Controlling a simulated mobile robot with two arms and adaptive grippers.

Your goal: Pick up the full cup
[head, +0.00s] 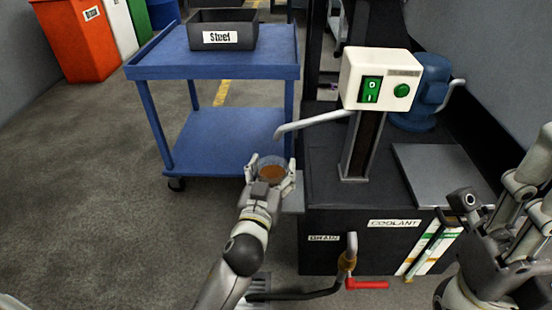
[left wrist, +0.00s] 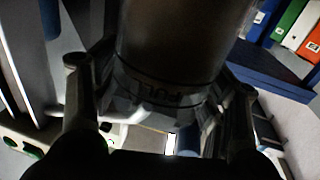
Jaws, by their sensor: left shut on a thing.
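The cup (head: 271,171) is clear and round, with brown liquid inside, in the middle of the head view below the spout. My left gripper (head: 270,178) is shut on it, with a finger on each side. In the left wrist view the cup (left wrist: 175,50) fills the upper middle, dark and close, with a line and upside-down lettering that seems to read FULL. The left fingers (left wrist: 165,110) stand on both sides of it. A small grey ledge shows beside the cup on the tank's side. My right gripper (head: 480,225) is at the lower right; its fingers are not clear.
The black coolant tank (head: 330,256) stands right of the cup, with a bent spout (head: 312,122), a switch box (head: 380,80) and a red-handled drain valve (head: 366,284). A blue cart (head: 215,72) carries a dark Steel bin (head: 222,30) behind. Floor at left is clear.

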